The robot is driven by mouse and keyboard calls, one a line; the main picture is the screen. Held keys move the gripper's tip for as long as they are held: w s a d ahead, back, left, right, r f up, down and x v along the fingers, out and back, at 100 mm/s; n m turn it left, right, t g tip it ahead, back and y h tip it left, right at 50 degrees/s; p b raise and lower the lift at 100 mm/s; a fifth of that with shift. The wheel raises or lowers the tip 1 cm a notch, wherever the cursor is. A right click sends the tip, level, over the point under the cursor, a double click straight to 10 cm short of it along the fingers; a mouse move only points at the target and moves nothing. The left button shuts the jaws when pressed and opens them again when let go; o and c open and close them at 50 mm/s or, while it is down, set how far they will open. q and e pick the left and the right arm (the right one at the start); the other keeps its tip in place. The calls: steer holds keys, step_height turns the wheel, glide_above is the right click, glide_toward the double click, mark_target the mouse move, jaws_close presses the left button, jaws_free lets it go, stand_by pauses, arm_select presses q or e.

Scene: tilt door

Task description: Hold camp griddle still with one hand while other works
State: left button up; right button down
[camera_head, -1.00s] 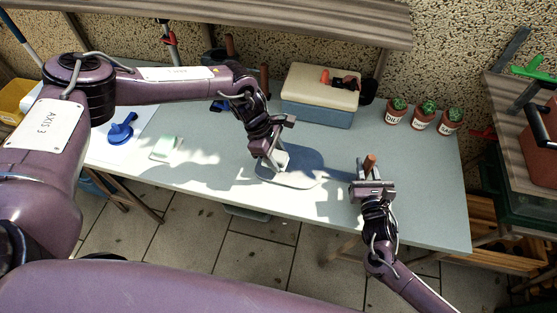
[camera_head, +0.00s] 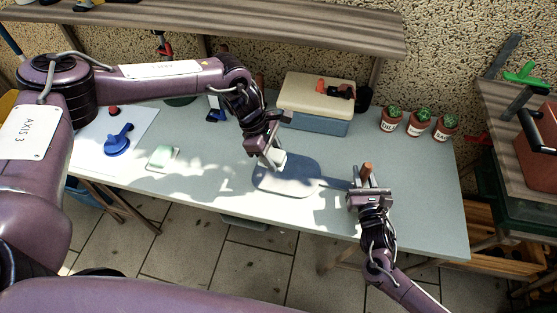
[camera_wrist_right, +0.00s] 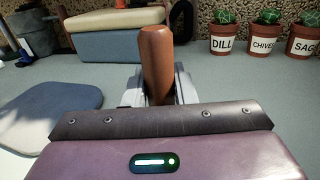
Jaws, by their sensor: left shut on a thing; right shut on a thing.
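The camp griddle (camera_head: 300,180) is a flat blue-grey plate lying on the table, with a thin arm running right toward my right gripper. It also shows at the left of the right wrist view (camera_wrist_right: 50,108). My right gripper (camera_head: 368,184) is shut on an upright brown handle (camera_wrist_right: 156,60) at the griddle's right. My left gripper (camera_head: 272,153) is over the far left part of the plate, shut on a small whitish tool (camera_head: 279,162). The tool's lower end is at the plate; I cannot tell whether it touches. My gripper hides part of it.
A cream-and-blue cooler box (camera_head: 316,108) stands behind the griddle. Several potted cacti (camera_head: 419,122) line the back right. A green-and-white block (camera_head: 163,158) and a blue object (camera_head: 118,140) lie left. The table (camera_head: 215,180) is bare between them and the griddle.

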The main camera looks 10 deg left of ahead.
steer(key=c, duration=1.1)
jaws_free()
steer(key=shift+f, duration=0.1)
steer(key=v, duration=1.2)
